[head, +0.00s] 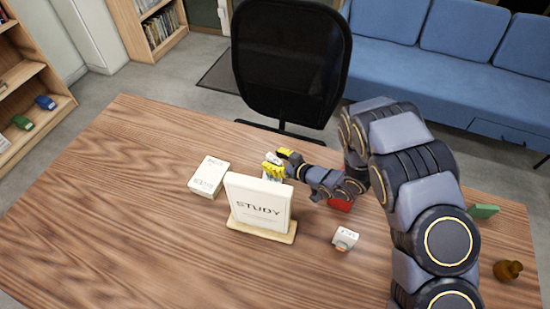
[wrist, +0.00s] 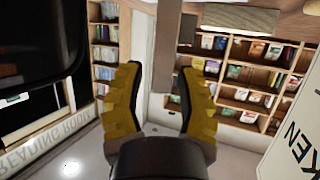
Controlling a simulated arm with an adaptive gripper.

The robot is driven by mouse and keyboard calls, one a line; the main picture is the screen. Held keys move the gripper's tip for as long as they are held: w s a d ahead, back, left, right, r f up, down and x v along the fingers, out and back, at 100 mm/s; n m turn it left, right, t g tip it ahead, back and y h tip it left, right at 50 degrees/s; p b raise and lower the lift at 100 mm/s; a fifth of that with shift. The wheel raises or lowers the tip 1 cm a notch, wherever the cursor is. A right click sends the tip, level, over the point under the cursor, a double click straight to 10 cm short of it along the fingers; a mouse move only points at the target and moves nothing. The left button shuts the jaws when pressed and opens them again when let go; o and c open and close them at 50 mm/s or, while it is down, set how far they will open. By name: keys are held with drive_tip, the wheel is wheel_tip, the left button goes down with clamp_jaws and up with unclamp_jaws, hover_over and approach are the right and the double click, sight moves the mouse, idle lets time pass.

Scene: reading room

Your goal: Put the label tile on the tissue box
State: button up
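A small white block with dark marks on top (head: 345,239), which may be the label tile, sits on the desk to the right of the sign. A low white box with print on top (head: 209,176) lies left of the sign; I cannot tell for sure whether it is the tissue box. My gripper (head: 271,168) is behind the sign's top edge, its yellow fingers partly hidden by it. In the wrist view the fingers (wrist: 160,95) stand wide apart with nothing between them.
A white "STUDY" sign (head: 258,204) stands upright on a wooden base, close in front of my gripper. A red object (head: 340,204) is partly behind my arm. A green block (head: 483,211) and brown knobbed object (head: 508,270) lie right. The desk's left is clear (head: 110,210).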

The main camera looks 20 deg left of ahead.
drive_tip(key=shift+s+d+r, duration=0.1)
drive_tip(key=shift+d+r, duration=0.1)
drive_tip(key=shift+r, duration=0.05)
drive_tip(key=v, duration=1.1)
drive_tip(key=shift+d+r, duration=0.2)
drive_tip(key=shift+d, duration=0.05)
